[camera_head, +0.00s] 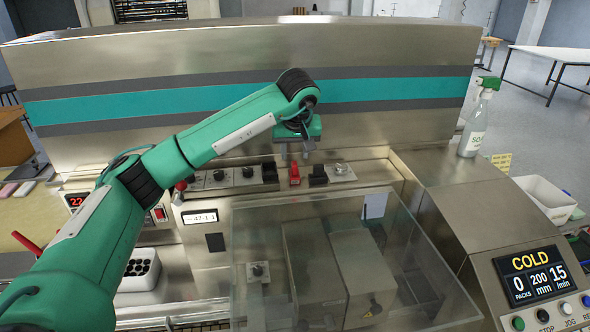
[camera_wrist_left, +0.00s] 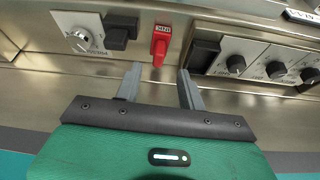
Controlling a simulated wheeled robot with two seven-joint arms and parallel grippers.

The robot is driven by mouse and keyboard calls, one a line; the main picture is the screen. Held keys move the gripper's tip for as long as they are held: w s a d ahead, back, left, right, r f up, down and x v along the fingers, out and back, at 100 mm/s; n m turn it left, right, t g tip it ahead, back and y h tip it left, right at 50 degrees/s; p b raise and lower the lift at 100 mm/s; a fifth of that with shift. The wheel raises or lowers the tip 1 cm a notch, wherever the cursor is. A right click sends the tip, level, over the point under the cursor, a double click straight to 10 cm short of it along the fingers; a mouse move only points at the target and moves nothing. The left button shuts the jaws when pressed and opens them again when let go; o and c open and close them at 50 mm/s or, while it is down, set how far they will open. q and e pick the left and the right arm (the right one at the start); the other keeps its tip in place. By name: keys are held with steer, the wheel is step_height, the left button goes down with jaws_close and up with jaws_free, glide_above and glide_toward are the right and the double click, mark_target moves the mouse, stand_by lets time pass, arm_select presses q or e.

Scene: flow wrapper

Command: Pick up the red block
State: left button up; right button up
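The red block (camera_head: 295,175) is small and stands on the steel control ledge of the machine, between dark switches. It also shows in the left wrist view (camera_wrist_left: 160,46), with a small label on its upper end. My left gripper (camera_head: 297,155) is above and just behind the block in the head view. In the left wrist view its two grey fingers (camera_wrist_left: 159,72) are spread apart, with the block ahead of the gap between them. The fingers do not appear to touch the block. My right gripper is in neither view.
Black switches (camera_head: 318,176) and several knobs (camera_head: 246,173) sit close on both sides of the block. A tall steel panel (camera_head: 240,130) rises behind the ledge. A clear cover (camera_head: 330,270) lies in front. A spray bottle (camera_head: 474,125) stands at the right.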

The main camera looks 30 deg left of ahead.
mark_target(294, 163)
arm_select(q)
steer(key=shift+x, duration=0.8)
steer(key=shift+w+f+p, duration=0.1)
steer(key=shift+w+p, duration=0.05)
steer(key=shift+p, duration=0.15)
steer(key=shift+w+f+p, duration=0.1)
steer(key=shift+f+p, duration=0.15)
steer(key=shift+p, duration=0.15)
steer(key=p+x, duration=0.2)
steer(key=x, duration=0.1)
steer(key=shift+w+a+f, duration=0.25)
steer(key=shift+w+f, duration=0.05)
steer(key=shift+f, duration=0.3)
steer(key=c, duration=0.8)
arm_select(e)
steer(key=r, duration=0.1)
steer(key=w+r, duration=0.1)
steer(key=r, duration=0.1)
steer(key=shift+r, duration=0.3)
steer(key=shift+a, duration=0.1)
